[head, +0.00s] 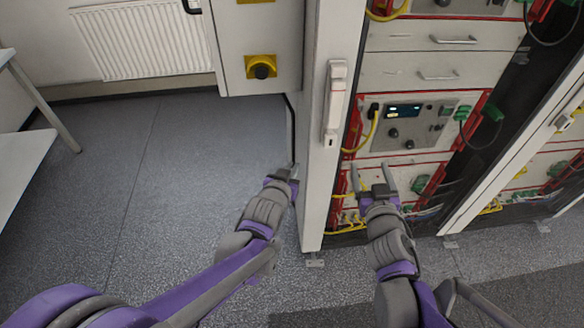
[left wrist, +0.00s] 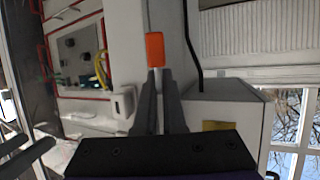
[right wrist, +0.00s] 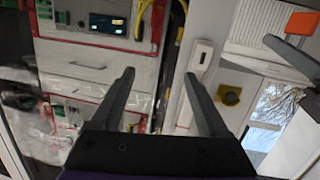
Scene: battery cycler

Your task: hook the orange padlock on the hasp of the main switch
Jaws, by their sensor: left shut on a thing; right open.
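My left gripper (head: 293,172) is shut on the orange padlock (left wrist: 155,50), whose body sticks out beyond the fingertips. The padlock also shows at the upper right of the right wrist view (right wrist: 301,22); I cannot make it out in the head view, and its shackle is hard to see. The main switch (head: 261,67), a black knob on a yellow plate, is on the grey box beyond my left gripper. It also shows in the right wrist view (right wrist: 229,95). The hasp is too small to tell. My right gripper (head: 375,178) is open and empty before the rack.
A white cabinet post (head: 318,150) with a long handle (head: 335,95) stands between my grippers. The rack (head: 420,70) with drawers, red rails and cables is at the right. A radiator (head: 145,40) is at the back left.

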